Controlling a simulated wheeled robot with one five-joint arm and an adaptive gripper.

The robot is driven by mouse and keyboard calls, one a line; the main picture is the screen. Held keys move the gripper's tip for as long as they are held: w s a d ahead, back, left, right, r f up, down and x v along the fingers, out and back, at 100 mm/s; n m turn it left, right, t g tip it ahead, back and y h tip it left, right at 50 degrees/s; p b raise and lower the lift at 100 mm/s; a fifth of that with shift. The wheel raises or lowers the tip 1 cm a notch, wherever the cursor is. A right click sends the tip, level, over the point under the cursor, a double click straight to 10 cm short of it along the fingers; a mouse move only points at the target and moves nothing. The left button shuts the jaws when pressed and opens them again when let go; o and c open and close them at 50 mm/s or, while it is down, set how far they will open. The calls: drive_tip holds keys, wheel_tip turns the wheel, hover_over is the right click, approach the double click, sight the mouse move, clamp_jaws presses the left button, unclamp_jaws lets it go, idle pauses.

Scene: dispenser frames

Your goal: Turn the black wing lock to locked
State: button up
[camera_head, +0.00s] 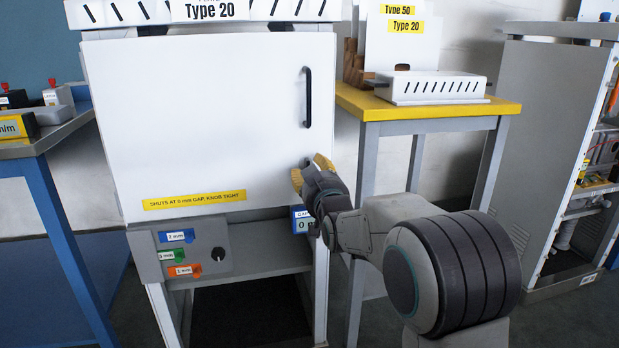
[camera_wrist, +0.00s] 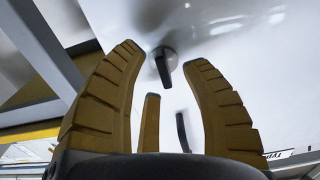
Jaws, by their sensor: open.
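The black wing lock (camera_wrist: 162,72) shows in the wrist view on the white door, with a round base and its wing lying roughly up and down in that picture. My gripper (camera_wrist: 165,58) is open, with its ochre ribbed fingers on either side of the lock. I cannot tell whether they touch it. In the head view my gripper (camera_head: 312,176) is at the lower right part of the white door (camera_head: 215,110), and it hides most or all of the lock there.
The door has a vertical black handle (camera_head: 308,97), also in the wrist view (camera_wrist: 183,131). A grey panel (camera_head: 195,250) with coloured tags and a black knob (camera_head: 218,254) is below left. A blue gap display (camera_head: 302,220) is beneath my gripper. A yellow-topped table (camera_head: 440,108) stands right.

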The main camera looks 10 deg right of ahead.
drive_tip(key=shift+w, duration=1.25)
drive_tip(key=shift+o, duration=0.4)
clamp_jaws()
